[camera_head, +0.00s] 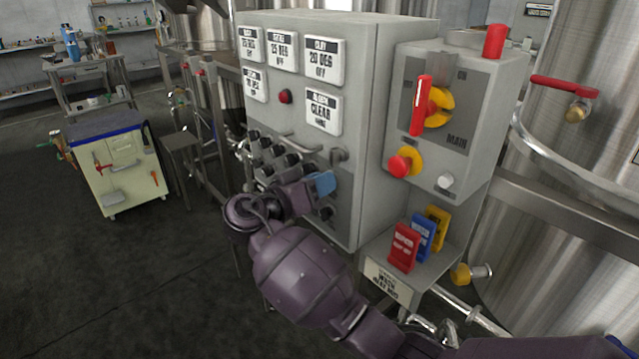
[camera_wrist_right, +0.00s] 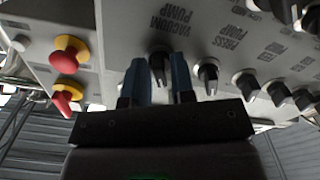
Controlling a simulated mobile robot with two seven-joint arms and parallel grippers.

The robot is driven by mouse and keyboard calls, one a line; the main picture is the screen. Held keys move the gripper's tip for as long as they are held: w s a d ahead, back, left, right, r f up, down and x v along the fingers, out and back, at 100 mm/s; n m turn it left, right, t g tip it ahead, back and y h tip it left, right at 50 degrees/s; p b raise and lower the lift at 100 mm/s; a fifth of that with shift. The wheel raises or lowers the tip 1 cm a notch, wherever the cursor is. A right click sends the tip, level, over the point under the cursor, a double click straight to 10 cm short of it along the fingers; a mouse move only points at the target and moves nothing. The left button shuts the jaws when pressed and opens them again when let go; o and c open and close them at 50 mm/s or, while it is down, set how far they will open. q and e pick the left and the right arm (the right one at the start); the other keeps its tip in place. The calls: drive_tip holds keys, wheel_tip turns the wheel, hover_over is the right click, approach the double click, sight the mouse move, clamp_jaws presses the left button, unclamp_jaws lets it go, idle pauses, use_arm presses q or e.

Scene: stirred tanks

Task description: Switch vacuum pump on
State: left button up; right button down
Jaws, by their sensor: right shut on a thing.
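The vacuum pump switch (camera_wrist_right: 159,66) is a black rotary knob under the label "VACUUM PUMP" on the grey panel in the right wrist view. My right gripper (camera_wrist_right: 159,80) has one blue finger on each side of this knob and is shut on it. In the head view my right gripper (camera_head: 320,184) is at the lower front of the grey control cabinet (camera_head: 367,130), and the arm hides the vacuum pump switch. I cannot tell whether the knob stands at on or off. My left gripper is not in view.
Other black knobs (camera_wrist_right: 208,77) sit beside it, including one labelled "PRESS PUMP". A red emergency button (camera_wrist_right: 64,61) on yellow is at the left of the wrist view. The red-handled main switch (camera_head: 421,106) is on the cabinet's right box. Steel tanks (camera_head: 575,200) stand behind.

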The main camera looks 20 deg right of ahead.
use_arm(q)
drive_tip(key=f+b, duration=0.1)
drive_tip(key=b, duration=0.1)
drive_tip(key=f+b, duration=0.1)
drive_tip(key=b, duration=0.1)
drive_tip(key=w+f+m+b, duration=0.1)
drive_tip(key=b, duration=0.1)
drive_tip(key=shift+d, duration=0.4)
use_arm(e)
drive_tip(key=m, duration=1.1)
drive_tip(key=shift+f, duration=0.1)
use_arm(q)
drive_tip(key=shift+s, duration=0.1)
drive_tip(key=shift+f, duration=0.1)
use_arm(e)
drive_tip(key=c, duration=1.2)
unclamp_jaws()
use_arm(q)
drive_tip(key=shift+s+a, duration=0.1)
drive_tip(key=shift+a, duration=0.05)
